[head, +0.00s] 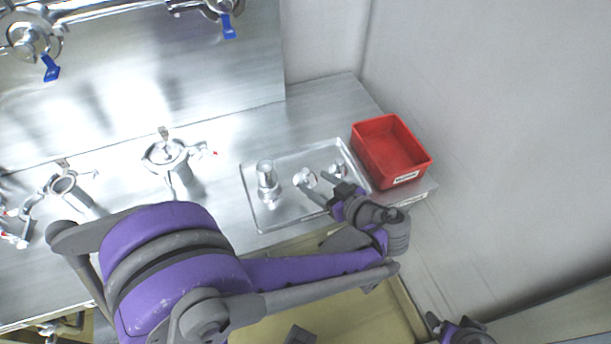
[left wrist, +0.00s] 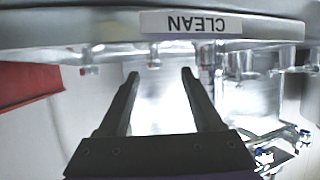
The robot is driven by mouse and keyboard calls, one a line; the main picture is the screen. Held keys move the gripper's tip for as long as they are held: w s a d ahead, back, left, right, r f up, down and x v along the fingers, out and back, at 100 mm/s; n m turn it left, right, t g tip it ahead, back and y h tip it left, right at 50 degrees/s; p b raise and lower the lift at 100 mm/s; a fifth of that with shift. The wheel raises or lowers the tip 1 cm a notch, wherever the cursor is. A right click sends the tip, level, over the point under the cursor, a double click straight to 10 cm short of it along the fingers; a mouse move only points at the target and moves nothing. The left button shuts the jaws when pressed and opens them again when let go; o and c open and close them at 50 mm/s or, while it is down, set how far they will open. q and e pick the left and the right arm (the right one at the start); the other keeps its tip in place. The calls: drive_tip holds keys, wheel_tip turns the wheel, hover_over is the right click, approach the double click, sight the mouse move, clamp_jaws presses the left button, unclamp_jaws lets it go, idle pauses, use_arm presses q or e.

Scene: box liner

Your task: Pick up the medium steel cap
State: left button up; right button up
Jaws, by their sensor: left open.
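Several shiny steel fittings stand on a shallow metal tray (head: 256,213) in the head view. A tall one (head: 267,178) is at the left, a shorter one (head: 304,178) in the middle, and another (head: 338,169) at the right. I cannot tell for sure which is the medium steel cap. My left gripper (head: 316,182) is open over the tray, its fingertips close to the middle fitting; I cannot tell whether they touch it. In the left wrist view, the open fingers (left wrist: 160,74) have only bright metal between them. My right gripper (head: 441,322) is partly visible at the bottom right.
A red bin (head: 376,158) stands right of the tray. Steel clamp fittings (head: 167,153) stand on the bench at left. Pipes with blue-handled valves (head: 228,27) run along the back panel. A metal rim labelled CLEAN (left wrist: 191,23) crosses the left wrist view.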

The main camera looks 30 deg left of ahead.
sight(309, 175)
use_arm(q)
drive_tip(key=x, duration=0.6)
drive_tip(key=shift+w+a+f, duration=0.15)
drive_tip(key=shift+w, duration=0.3)
drive_tip(key=shift+c, duration=0.3)
clamp_jaws()
